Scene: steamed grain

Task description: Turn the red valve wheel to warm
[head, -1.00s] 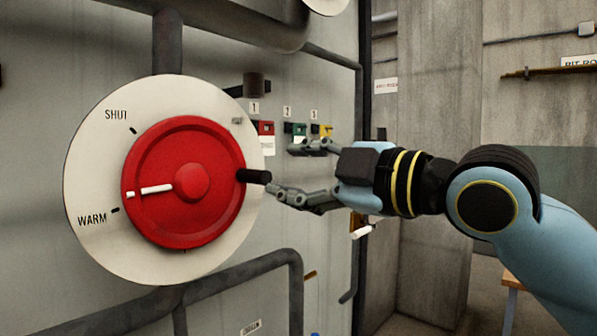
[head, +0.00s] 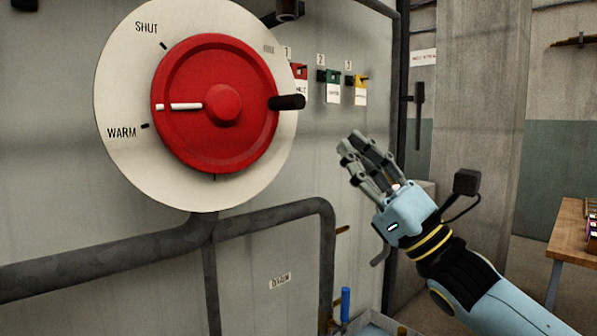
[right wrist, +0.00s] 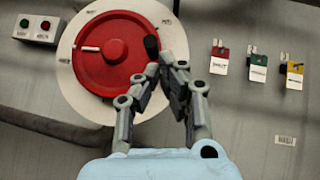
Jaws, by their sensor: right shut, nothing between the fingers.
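The red valve wheel (head: 225,145) sits on a round white dial plate (head: 125,165) on the wall panel. Its white pointer line (head: 180,106) points left, between the SHUT and WARM marks, just above the WARM mark (head: 145,126). A black handle knob (head: 287,102) sticks out at the wheel's right side. My right gripper (head: 362,150) is shut and empty, to the right of and below the knob, apart from it. In the right wrist view the wheel (right wrist: 105,72) shows beyond the shut fingers (right wrist: 167,65), with the knob just above the fingertips in the picture. My left gripper is not in view.
Red, green and yellow tagged switches (head: 333,85) are right of the dial. Grey pipes (head: 110,248) run below it. A wooden table (head: 567,235) stands at the right.

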